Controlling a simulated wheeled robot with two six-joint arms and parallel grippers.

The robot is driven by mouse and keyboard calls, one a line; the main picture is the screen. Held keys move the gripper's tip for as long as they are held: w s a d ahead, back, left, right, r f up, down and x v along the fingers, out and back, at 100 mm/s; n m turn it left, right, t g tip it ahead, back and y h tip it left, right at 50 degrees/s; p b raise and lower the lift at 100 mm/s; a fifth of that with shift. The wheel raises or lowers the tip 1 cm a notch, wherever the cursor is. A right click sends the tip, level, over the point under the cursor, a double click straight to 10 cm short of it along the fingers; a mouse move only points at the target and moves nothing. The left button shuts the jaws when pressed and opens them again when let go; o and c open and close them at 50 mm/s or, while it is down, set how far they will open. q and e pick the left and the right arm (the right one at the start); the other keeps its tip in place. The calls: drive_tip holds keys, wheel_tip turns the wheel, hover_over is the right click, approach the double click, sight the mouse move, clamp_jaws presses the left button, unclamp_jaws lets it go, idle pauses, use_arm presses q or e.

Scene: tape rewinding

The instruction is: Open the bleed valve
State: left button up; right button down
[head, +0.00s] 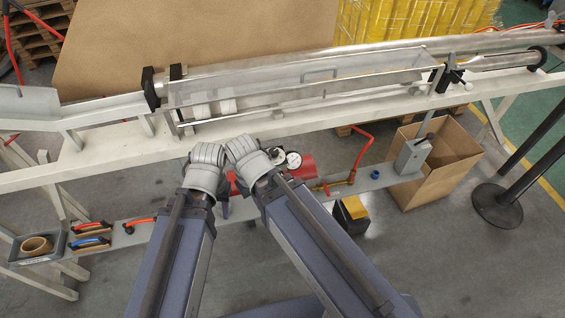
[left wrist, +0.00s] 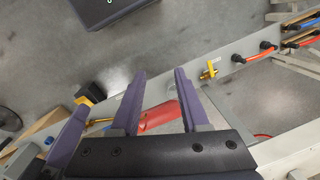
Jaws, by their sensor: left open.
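A small brass-yellow valve (left wrist: 208,72), likely the bleed valve, sits on the grey shelf in the left wrist view. My arms hide it in the head view. A red tank (left wrist: 160,118) lies beside it, partly behind my fingers; its red end also shows in the head view (head: 305,167). My left gripper (left wrist: 159,73) is open, with nothing between its two purple fingers. The valve is just right of the right finger in that view, apart from it. In the head view a purple finger (head: 225,207) shows below my left wrist. My right gripper's fingers are mostly hidden.
Round gauges (head: 293,160) stand on the tank. A red hose (head: 361,153) and a grey switch box (head: 411,156) are to the right. Brushes (head: 92,228) and a tray with a tape roll (head: 38,246) lie left. A white machine frame (head: 330,122) runs behind.

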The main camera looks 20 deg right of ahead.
use_arm(q)
drive_tip(key=c, duration=0.5)
drive_tip(key=w+a+f+n+b, duration=0.1)
drive_tip(key=w+f+n, duration=0.1)
drive_tip(key=w+a+f+n+b, duration=0.1)
drive_tip(key=a+n+b, duration=0.1)
drive_tip(key=shift+w+f+h+b, duration=0.3)
drive_tip(key=shift+w+f, duration=0.05)
drive_tip(key=shift+w, duration=0.05)
clamp_jaws()
drive_tip(key=w+a+f+n+h+b, duration=0.1)
drive_tip(key=w+a+f+n+b, duration=0.2)
drive_tip(key=a+n, duration=0.3)
drive_tip(key=w+a+f+n+h+b, duration=0.1)
drive_tip(key=w+a+f+n+b, duration=0.3)
drive_tip(key=a+n, duration=0.2)
drive_tip(key=w+a+f+n+h+b, duration=0.1)
drive_tip(key=w+a+f+n+b, duration=0.2)
drive_tip(key=a, duration=0.6)
drive_tip(key=shift+w+f+n+b, duration=0.25)
drive_tip(key=shift+n+b, duration=0.25)
drive_tip(key=shift+n, duration=0.9)
